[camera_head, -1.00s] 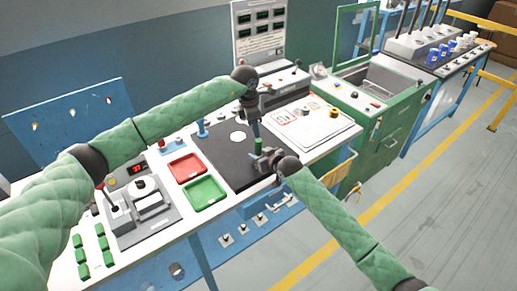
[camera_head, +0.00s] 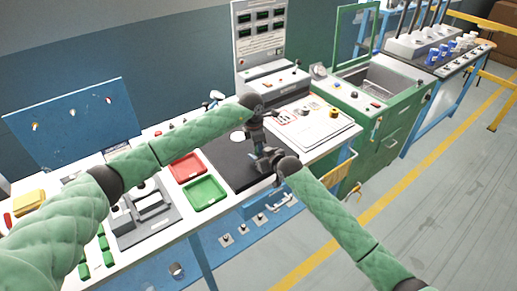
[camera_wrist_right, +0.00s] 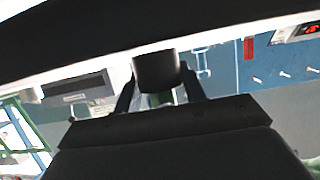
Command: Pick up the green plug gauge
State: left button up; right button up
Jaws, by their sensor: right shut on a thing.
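My right gripper (camera_head: 266,161) is above the black mat (camera_head: 222,154), near the bench's front edge. In the right wrist view its fingers (camera_wrist_right: 160,92) are shut on the green plug gauge (camera_wrist_right: 161,99), of which only a small green part shows. A dark cylinder (camera_wrist_right: 156,68) stands at the fingertips; I cannot tell whether it belongs to the gauge.
A red tray (camera_head: 187,167) and a green tray (camera_head: 204,193) lie left of the mat. A grey fixture (camera_head: 145,213) and several green blocks (camera_head: 83,271) are farther left. A white panel with buttons (camera_head: 318,128) and a grey box (camera_head: 273,84) stand behind to the right.

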pick_arm(q)
grip_shut()
notch_tip(320, 180, up, 10)
jog(key=shift+r, duration=0.1)
dwell(0.5)
pick_arm(e)
jog(key=o, duration=1.2)
jog(key=shift+o, duration=0.2)
